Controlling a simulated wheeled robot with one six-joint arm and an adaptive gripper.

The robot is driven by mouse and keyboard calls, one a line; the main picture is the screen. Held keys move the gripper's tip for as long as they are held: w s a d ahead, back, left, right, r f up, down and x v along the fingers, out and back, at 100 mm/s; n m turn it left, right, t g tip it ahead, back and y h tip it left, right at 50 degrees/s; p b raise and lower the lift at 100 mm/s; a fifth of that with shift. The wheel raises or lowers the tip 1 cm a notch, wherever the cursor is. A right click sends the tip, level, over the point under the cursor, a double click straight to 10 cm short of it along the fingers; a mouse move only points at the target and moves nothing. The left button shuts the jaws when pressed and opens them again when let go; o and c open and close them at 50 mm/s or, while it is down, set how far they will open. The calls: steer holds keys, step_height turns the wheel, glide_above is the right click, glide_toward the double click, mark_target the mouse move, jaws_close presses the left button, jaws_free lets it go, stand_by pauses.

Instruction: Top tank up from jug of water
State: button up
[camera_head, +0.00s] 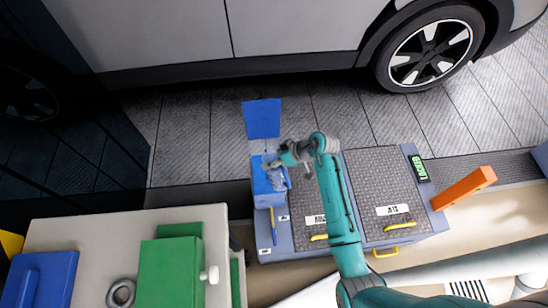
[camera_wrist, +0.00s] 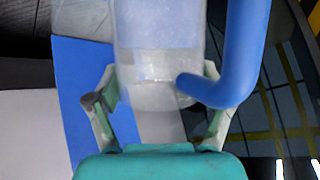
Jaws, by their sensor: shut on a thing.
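My gripper (camera_wrist: 160,100) is shut on a clear jug (camera_wrist: 158,55) with a thick blue handle (camera_wrist: 240,50). One finger shows on each side of the jug in the wrist view. In the head view my gripper (camera_head: 277,166) and the jug, small and partly hidden, are over a blue box-like part (camera_head: 262,188) at the left end of a grey-blue unit. A flat blue panel (camera_head: 262,118) stands just behind it. I cannot tell which part is the tank, and its opening and water level are not clear. The jug's mouth is outside the wrist view.
The unit has dark textured lids (camera_head: 378,175) with yellow handles (camera_head: 400,226) and a small green display (camera_head: 419,168). An orange bar (camera_head: 465,188) juts out at right. A pale bench (camera_head: 75,232) with green and blue boxes fills the lower left. A car (camera_head: 210,35) stands behind; the floor between is clear.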

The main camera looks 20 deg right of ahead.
steer(key=shift+w+g, duration=0.2)
steer(key=shift+g, duration=0.3)
steer(key=shift+w+f+m+g+h, duration=0.35)
steer(key=shift+f+g, duration=0.25)
steer(key=shift+g, duration=0.4)
steer(key=shift+w+a+f+m+g, duration=0.1)
steer(key=shift+w+f+m+g, duration=0.15)
steer(key=shift+f+g, duration=0.5)
steer(key=shift+w+f+m+g, duration=0.25)
steer(key=shift+f+g, duration=0.2)
steer(key=shift+g, duration=0.5)
